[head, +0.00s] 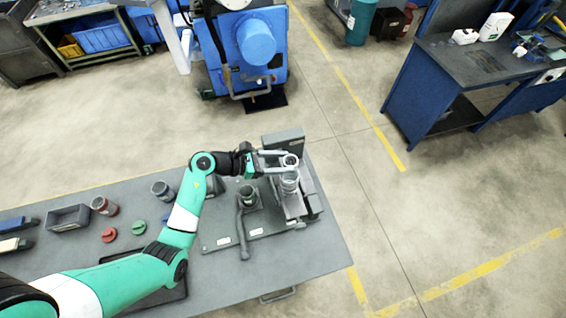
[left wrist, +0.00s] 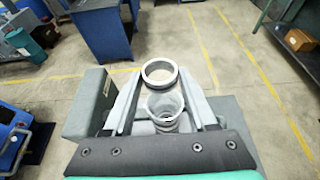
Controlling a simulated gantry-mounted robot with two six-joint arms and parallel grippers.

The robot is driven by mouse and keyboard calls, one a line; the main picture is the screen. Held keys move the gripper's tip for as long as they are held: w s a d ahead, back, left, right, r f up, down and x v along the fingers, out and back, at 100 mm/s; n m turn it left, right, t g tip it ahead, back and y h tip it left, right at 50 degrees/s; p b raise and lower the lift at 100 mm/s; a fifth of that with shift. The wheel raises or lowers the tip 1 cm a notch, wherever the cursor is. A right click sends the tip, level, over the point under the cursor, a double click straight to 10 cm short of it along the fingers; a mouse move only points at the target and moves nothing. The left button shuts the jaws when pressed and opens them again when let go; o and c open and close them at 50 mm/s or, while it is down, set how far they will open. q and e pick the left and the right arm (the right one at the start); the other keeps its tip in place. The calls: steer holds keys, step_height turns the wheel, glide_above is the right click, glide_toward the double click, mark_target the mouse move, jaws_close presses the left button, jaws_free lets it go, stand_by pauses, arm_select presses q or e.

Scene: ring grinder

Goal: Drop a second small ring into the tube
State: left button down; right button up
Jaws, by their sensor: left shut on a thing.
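A small grey ring (head: 290,161) is held between the fingertips of my left gripper (head: 283,161) above the grey machine. In the left wrist view the ring (left wrist: 160,84) shows as a light rim with a dark band, level between the two fingers. The tube (head: 290,184) stands upright below it. In the left wrist view the tube's open mouth (left wrist: 165,104) lies under and slightly nearer than the ring, and a ring shape shows deeper inside. Whether the ring touches the tube's rim I cannot tell. My right gripper is out of view.
A grey fixture with a lever (head: 241,225) stands left of the tube. A grey block (head: 284,142) rises behind the tube. On the table's left are a grey bin (head: 69,218), a red disc (head: 109,235), a green disc (head: 139,227) and cups (head: 162,190).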

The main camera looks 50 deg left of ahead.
arm_select(q)
step_height(320, 180, down, 4)
steer(key=b, duration=0.4)
steer(key=shift+s, duration=0.15)
steer(key=shift+f+b, duration=0.65)
steer(key=shift+f, duration=0.25)
steer(key=shift+p, duration=0.35)
stand_by(0.6)
jaws_free()
stand_by(0.5)
stand_by(0.4)
